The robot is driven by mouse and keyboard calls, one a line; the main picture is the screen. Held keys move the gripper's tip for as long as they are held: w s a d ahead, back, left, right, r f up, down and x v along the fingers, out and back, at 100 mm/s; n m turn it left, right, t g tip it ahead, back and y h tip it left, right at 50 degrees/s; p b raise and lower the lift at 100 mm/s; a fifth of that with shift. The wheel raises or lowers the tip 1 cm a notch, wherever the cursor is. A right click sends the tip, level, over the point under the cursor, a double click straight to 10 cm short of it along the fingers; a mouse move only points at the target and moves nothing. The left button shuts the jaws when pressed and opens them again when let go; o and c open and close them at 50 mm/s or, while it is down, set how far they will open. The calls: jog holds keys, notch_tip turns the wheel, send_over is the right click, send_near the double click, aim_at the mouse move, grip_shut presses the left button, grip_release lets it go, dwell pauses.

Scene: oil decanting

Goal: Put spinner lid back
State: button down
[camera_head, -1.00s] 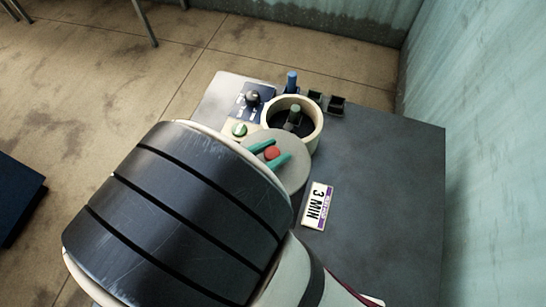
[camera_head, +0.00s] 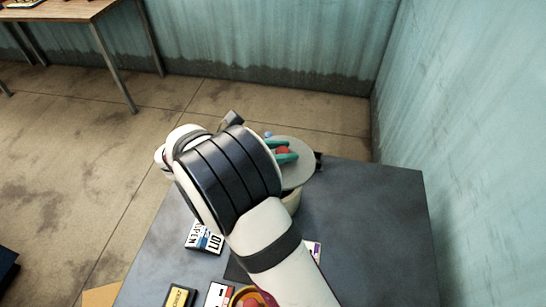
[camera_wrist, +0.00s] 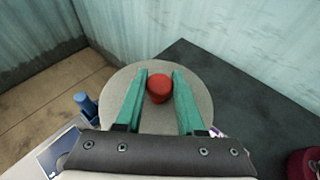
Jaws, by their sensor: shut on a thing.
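The spinner lid (camera_head: 297,172) is a round grey disc with a red knob (camera_head: 284,151). My gripper (camera_head: 282,152) is shut on the red knob, its two green fingers on either side of it. In the wrist view the lid (camera_wrist: 190,85) lies below the fingers (camera_wrist: 158,90) and hides what is under it. The cream spinner bowl (camera_head: 291,201) shows partly below the lid in the head view. I cannot tell whether the lid touches the bowl's rim.
A blue peg (camera_wrist: 86,104) stands left of the lid, by a control panel (camera_wrist: 62,155). The dark table (camera_head: 375,225) is clear on the right, near the teal wall (camera_head: 470,150). Labelled cards (camera_head: 205,238) lie at the front. A dark red object (camera_wrist: 303,163) shows at lower right.

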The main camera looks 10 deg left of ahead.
jog(key=shift+w+a+f, duration=0.1)
jog(key=shift+a+f, duration=0.3)
jog(key=shift+a, duration=0.2)
jog(key=shift+w+a+f, duration=0.1)
jog(key=shift+a+f, duration=0.3)
jog(key=shift+a, duration=0.2)
jog(key=shift+s+f, duration=0.1)
jog(key=shift+f, duration=1.85)
jog(key=shift+f, duration=0.45)
jog(key=c, duration=0.5)
grip_release()
